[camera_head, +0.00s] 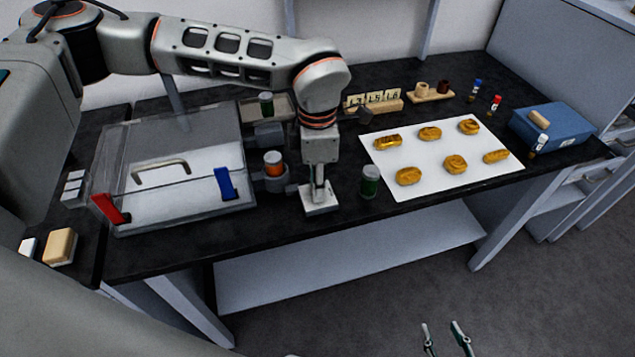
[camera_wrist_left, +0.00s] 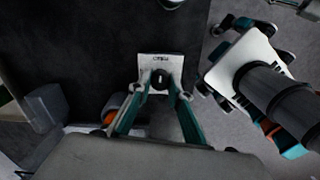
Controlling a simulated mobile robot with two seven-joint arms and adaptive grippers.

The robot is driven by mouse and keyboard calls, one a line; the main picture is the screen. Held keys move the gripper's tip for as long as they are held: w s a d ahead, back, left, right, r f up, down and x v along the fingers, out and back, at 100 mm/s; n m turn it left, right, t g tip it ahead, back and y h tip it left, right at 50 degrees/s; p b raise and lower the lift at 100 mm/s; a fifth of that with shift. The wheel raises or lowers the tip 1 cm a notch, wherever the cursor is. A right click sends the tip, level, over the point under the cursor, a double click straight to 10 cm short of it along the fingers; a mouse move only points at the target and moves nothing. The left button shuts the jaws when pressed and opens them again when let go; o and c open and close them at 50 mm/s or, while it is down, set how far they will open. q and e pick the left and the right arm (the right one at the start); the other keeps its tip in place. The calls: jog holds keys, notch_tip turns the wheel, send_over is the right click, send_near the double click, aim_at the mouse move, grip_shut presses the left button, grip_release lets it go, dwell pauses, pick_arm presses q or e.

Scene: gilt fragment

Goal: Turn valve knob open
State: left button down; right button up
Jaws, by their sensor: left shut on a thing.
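The valve is a small white plate (camera_head: 320,209) at the front edge of the black bench, and it also shows in the left wrist view (camera_wrist_left: 160,61). A dark round knob (camera_wrist_left: 160,79) stands on it. My left gripper (camera_head: 318,188) reaches down from above and is shut on the knob, with a finger on each side in the left wrist view (camera_wrist_left: 160,87). The knob is hidden by the gripper in the head view, and its turn angle cannot be told. My right gripper (camera_head: 445,336) is at the bottom of the head view, open and empty, away from the bench.
A clear-walled case (camera_head: 180,211) with red and blue parts stands left of the valve. A white sheet (camera_head: 437,180) with several gilt pieces and a blue box (camera_head: 563,125) lie right.

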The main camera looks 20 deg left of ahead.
pick_arm(q)
jog(key=shift+r, duration=0.1)
jog(key=c, duration=1.8)
grip_release()
jog(key=shift+c, duration=0.2)
notch_tip(320, 180, up, 12)
